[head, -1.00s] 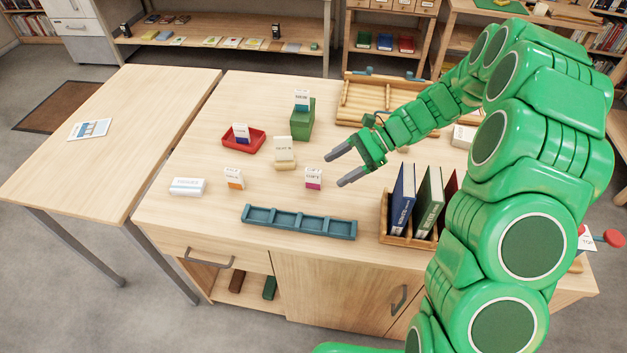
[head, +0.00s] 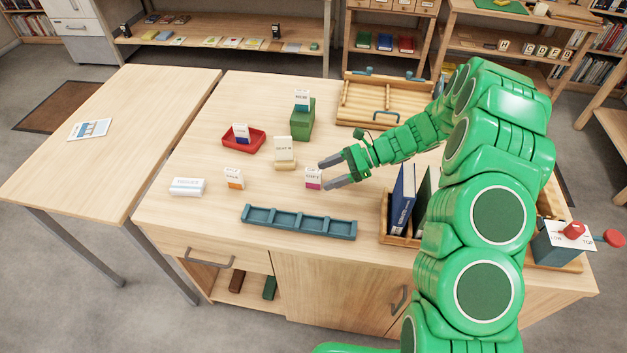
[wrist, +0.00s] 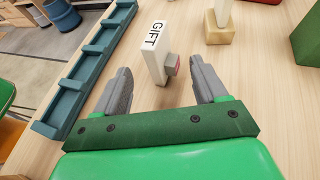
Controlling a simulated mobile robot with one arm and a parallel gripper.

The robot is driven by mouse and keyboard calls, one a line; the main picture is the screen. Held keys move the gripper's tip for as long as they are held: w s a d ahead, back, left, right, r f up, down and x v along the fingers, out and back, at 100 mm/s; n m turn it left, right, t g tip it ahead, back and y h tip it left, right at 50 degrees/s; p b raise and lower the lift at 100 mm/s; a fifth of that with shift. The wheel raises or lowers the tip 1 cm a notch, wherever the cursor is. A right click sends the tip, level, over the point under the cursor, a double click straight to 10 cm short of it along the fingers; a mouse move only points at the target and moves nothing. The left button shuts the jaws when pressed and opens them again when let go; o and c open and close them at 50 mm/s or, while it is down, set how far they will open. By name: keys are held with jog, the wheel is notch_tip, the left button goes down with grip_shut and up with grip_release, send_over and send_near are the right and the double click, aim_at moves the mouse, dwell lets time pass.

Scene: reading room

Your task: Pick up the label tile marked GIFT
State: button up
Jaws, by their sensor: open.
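The GIFT tile (wrist: 153,52) stands upright on the table in the wrist view, white with black letters and a pink part low on its side. In the head view it appears to be the white tile with a magenta lower part (head: 313,176), its lettering too small to read. My gripper (wrist: 162,72) is open and empty. Its two fingers point at the tile, which stands just beyond and roughly between the fingertips. In the head view my gripper (head: 325,175) is immediately right of the tile.
A teal compartment tray (head: 299,222) lies in front of the tile. A beige block (head: 284,155) stands behind left, an orange-and-white tile (head: 234,179) farther left. A red tray (head: 257,141) and green box (head: 302,124) are behind. A book rack (head: 397,237) stands at front right.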

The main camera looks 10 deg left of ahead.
aim_at(314, 178)
jog(key=shift+w+x, duration=0.1)
jog(key=shift+x, duration=1.15)
jog(key=shift+w+x, duration=0.15)
jog(key=shift+x, duration=1.15)
jog(key=c, duration=1.3)
jog(key=shift+o, duration=0.2)
